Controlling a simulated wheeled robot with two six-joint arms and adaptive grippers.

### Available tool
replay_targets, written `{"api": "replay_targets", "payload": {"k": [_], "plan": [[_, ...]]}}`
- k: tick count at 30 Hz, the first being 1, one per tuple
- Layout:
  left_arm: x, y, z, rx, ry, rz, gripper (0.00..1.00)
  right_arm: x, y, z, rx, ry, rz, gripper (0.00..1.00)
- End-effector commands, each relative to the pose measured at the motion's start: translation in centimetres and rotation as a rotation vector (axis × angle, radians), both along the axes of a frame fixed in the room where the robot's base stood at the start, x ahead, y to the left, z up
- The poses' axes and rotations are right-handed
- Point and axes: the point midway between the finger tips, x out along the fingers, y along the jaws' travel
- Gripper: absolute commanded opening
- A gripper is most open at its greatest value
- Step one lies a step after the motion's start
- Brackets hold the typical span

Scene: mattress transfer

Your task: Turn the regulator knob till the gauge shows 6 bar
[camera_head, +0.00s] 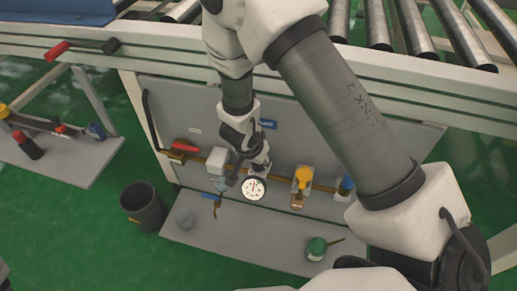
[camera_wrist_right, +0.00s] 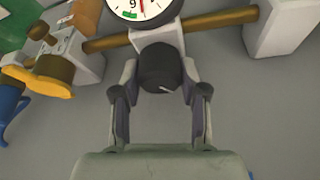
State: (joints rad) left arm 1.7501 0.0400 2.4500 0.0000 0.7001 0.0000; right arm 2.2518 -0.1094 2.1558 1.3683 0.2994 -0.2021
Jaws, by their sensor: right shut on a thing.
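The regulator knob (camera_wrist_right: 158,66) is black and round with a small white mark, directly by the pressure gauge in the right wrist view. My right gripper (camera_wrist_right: 160,78) is shut on it, one finger on each side. The gauge (camera_head: 254,188) has a white face with a red needle and shows whole in the head view, below my right gripper (camera_head: 258,166). In the wrist view the gauge (camera_wrist_right: 142,8) is cut off by the top edge; a green band and an upside-down figure show near the needle. The exact reading is too small to tell.
A brass pipe (camera_wrist_right: 221,19) runs along the grey panel. A red-handled valve (camera_head: 184,147), a blue lever (camera_head: 211,197) and a yellow valve (camera_head: 303,184) sit nearby. A green-topped can (camera_head: 317,246) and a dark bin (camera_head: 143,207) stand below.

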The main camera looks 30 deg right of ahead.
Motion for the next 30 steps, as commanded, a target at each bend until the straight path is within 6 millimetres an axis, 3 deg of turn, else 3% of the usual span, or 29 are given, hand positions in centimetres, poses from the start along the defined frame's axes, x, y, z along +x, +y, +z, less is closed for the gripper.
{"api": "replay_targets", "payload": {"k": [15, 16, 17, 18, 30], "plan": [[0.0, 0.0, 0.6, 0.0, 0.0, 0.0, 0.0, 0.0, 0.0, -0.1, 0.002, 0.001, -0.025, 0.08], [0.0, 0.0, 0.6, 0.0, 0.0, 0.0, 0.0, 0.0, 0.0, -0.1, 0.002, 0.001, -0.025, 0.54], [0.0, 0.0, 0.6, 0.0, 0.0, 0.0, 0.0, 0.0, 0.0, -0.1, 0.001, 0.002, -0.024, 0.64], [0.0, 0.0, 0.6, 0.0, 0.0, 0.0, 0.0, 0.0, 0.0, -0.1, 0.001, 0.002, -0.024, 0.68], [0.0, 0.0, 0.6, 0.0, 0.0, 0.0, 0.0, -0.1, 0.3, 0.9, -0.001, -0.001, -0.024, 0.68]]}}
